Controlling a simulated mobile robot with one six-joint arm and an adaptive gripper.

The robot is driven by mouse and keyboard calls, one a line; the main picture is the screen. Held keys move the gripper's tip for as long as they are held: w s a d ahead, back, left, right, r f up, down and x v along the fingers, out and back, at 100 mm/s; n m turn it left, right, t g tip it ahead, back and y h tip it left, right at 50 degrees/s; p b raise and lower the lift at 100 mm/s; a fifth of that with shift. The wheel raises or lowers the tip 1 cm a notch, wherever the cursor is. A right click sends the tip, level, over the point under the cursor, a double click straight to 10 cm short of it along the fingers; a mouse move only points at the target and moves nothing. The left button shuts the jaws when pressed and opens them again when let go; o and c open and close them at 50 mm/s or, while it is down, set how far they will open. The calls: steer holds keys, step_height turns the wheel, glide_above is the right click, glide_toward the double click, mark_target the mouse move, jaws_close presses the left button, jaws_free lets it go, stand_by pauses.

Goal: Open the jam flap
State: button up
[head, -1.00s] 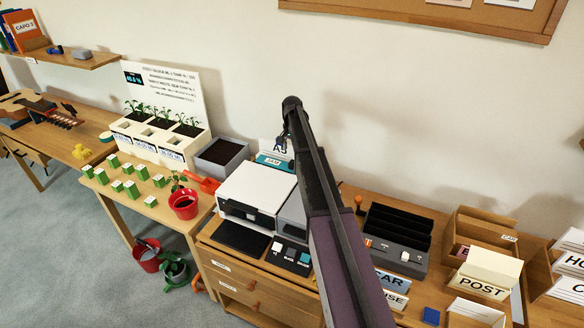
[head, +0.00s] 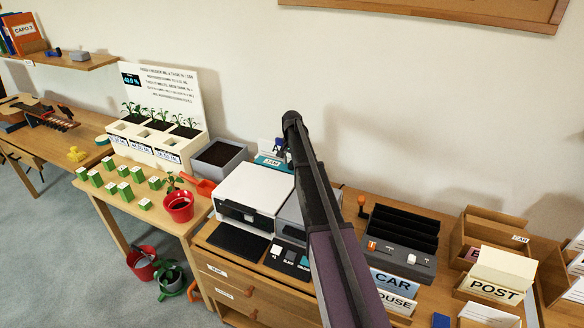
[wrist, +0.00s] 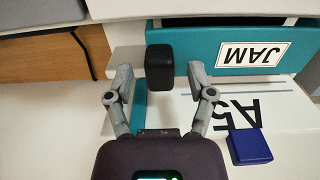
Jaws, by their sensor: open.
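The teal jam flap (wrist: 215,48) shows in the wrist view, with a white JAM label (wrist: 252,54) that appears upside down. In the head view the flap (head: 270,161) is at the back of the white printer (head: 254,190), partly hidden by my arm. A black knob (wrist: 160,60) stands by the left part of the flap. My gripper (wrist: 160,78) is open, with one finger on each side of the knob and gaps visible on both sides.
A blue block (wrist: 250,146) lies by an A5-marked white surface (wrist: 245,112) near my right finger. In the head view a grey soil bin (head: 219,160) stands left of the printer. A black slotted holder (head: 400,235) and wooden trays stand to the right.

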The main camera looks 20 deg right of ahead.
steer(key=shift+f, duration=0.25)
steer(key=shift+c, duration=0.2)
jaws_close()
steer(key=shift+r, duration=0.15)
